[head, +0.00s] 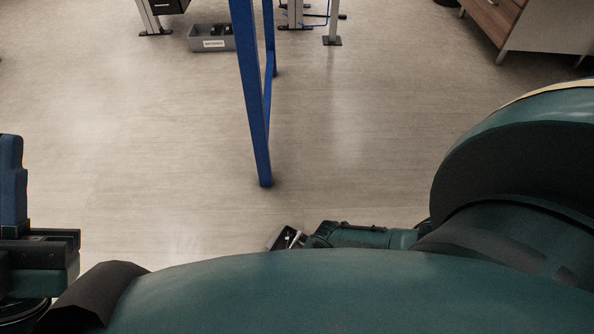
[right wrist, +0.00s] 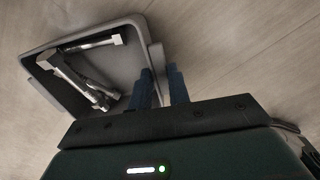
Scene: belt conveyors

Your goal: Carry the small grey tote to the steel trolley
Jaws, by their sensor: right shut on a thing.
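The small grey tote (right wrist: 55,92) fills the upper left of the right wrist view, tilted in the picture. It holds several pale metal brackets or bars. My right gripper (right wrist: 160,75) is shut on the tote's near wall, its two blue fingers at the rim. I cannot identify a steel trolley in either view.
A blue upright frame (head: 250,90) stands on the floor ahead, near the centre. A grey bin with a white label (head: 211,44) lies on the floor at the back. Table legs (head: 332,25) and a wooden cabinet (head: 495,18) are farther off. Open floor lies either side of the blue frame.

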